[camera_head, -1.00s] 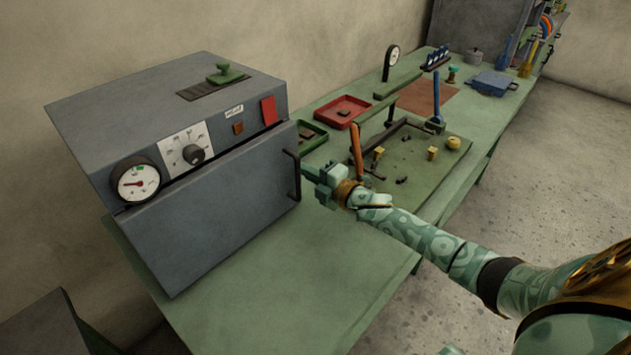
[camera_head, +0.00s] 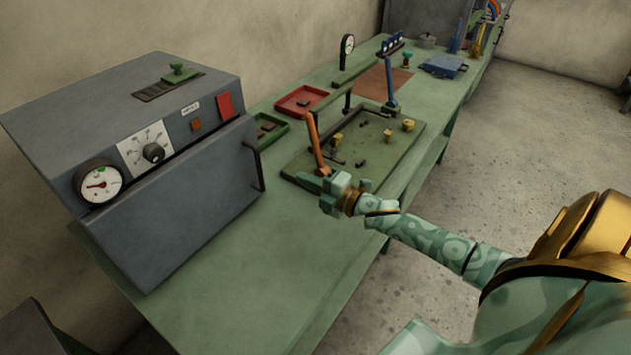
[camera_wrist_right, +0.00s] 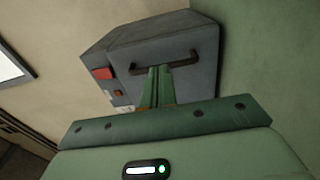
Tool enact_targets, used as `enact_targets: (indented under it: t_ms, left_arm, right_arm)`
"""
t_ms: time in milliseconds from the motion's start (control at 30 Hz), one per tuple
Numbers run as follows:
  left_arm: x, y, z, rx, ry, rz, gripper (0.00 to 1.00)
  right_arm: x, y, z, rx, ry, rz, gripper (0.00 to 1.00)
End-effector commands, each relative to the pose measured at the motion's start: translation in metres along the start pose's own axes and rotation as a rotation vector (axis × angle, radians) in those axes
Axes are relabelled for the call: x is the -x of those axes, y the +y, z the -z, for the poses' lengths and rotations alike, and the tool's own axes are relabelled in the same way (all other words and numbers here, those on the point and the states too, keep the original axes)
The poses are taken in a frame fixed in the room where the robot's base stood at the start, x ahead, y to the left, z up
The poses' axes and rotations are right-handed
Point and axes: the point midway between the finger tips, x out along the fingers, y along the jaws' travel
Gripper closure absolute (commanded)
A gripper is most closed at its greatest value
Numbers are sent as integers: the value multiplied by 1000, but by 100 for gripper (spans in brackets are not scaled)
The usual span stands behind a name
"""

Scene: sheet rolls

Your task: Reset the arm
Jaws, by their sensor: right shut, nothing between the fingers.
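My right arm, pale green with gold bands, comes in from the right in the head view. Its gripper (camera_head: 310,181) is over the bench, to the right of the grey oven and apart from the oven's door handle (camera_head: 253,166). The fingers are together and hold nothing. In the right wrist view the closed fingers (camera_wrist_right: 158,85) point toward the grey oven (camera_wrist_right: 165,45), overlapping its dark handle in the picture. The oven door (camera_head: 180,210) looks shut in the head view. My left gripper is not in view.
The green bench (camera_head: 250,270) is bare in front of the oven. A green fixture board (camera_head: 375,165) with an orange-handled lever (camera_head: 317,145) and yellow knobs lies close behind the gripper. A red tray (camera_head: 300,101) and a green tray (camera_head: 268,130) stand beyond.

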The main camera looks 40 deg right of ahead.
Motion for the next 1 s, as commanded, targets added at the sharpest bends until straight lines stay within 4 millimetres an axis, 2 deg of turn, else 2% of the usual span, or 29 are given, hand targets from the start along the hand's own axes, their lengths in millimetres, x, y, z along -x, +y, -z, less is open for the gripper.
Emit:
enact_targets:
  t_ms: [133,400,467,567,667,800,1000]
  left_arm:
    - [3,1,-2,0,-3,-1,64]
    - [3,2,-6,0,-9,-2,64]
    - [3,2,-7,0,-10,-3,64]
    - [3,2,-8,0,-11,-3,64]
    - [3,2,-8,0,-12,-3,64]
    - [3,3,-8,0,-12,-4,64]
    - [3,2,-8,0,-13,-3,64]
  right_arm:
    - [16,0,1,2,0,1,100]
    - [20,-1,2,-2,-2,4,100]
    - [20,-5,7,-19,-15,17,100]
    - [26,-19,26,-86,-76,80,100]
    - [42,-38,56,-210,-201,191,100]
    - [84,-55,90,-392,-424,358,100]
    - [139,-57,114,-536,-655,506,100]
